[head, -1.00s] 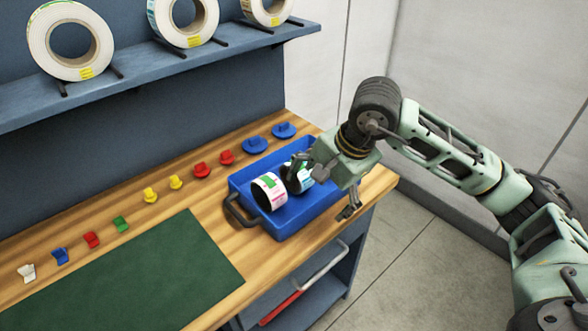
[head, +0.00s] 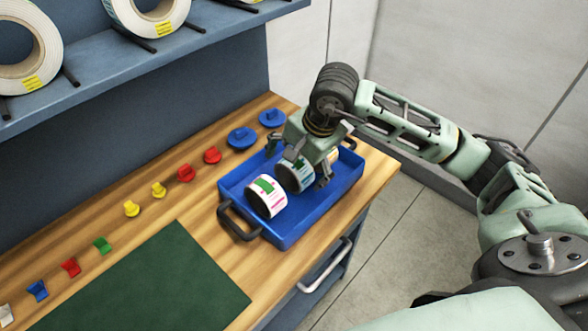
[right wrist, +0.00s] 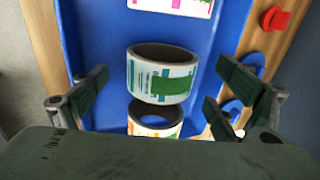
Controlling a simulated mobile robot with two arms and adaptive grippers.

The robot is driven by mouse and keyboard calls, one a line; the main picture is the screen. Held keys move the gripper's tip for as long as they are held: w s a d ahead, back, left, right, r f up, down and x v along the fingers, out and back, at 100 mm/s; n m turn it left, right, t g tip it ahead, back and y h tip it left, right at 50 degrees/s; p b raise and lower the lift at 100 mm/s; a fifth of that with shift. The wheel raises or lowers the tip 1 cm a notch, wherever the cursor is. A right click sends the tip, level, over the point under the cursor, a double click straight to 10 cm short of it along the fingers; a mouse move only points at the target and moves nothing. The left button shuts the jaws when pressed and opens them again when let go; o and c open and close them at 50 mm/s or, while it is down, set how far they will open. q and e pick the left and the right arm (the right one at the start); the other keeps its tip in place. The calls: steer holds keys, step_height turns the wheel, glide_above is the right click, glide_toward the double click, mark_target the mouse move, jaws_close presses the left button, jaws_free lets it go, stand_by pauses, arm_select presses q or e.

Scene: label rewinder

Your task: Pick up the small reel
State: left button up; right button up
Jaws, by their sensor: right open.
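Small label reels lie in the blue tray (head: 318,214). The nearest reel (head: 266,197), with a green and pink label, lies at the tray's near left. A second reel (head: 295,176), with green and teal print, lies behind it, partly covered by my right gripper (head: 300,167). In the right wrist view this middle reel (right wrist: 165,78) sits between the spread fingers of my right gripper (right wrist: 165,88), with gaps on both sides. A third reel (right wrist: 155,121), with orange print, is closer to the palm and partly hidden. My right gripper is open and empty. My left gripper is out of view.
Coloured pegs, including a red one (head: 212,155) and a blue one (head: 241,137), line the wooden bench behind the tray. A green mat (head: 160,285) lies at left. Large reels (head: 25,55) stand on the shelf (head: 110,70). The tray has dark handles (head: 238,222).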

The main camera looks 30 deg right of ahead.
steer(key=x, duration=0.3)
steer(key=shift+w, duration=0.15)
steer(key=shift+r, duration=0.1)
steer(key=shift+c, duration=0.5)
steer(key=c, duration=1.2)
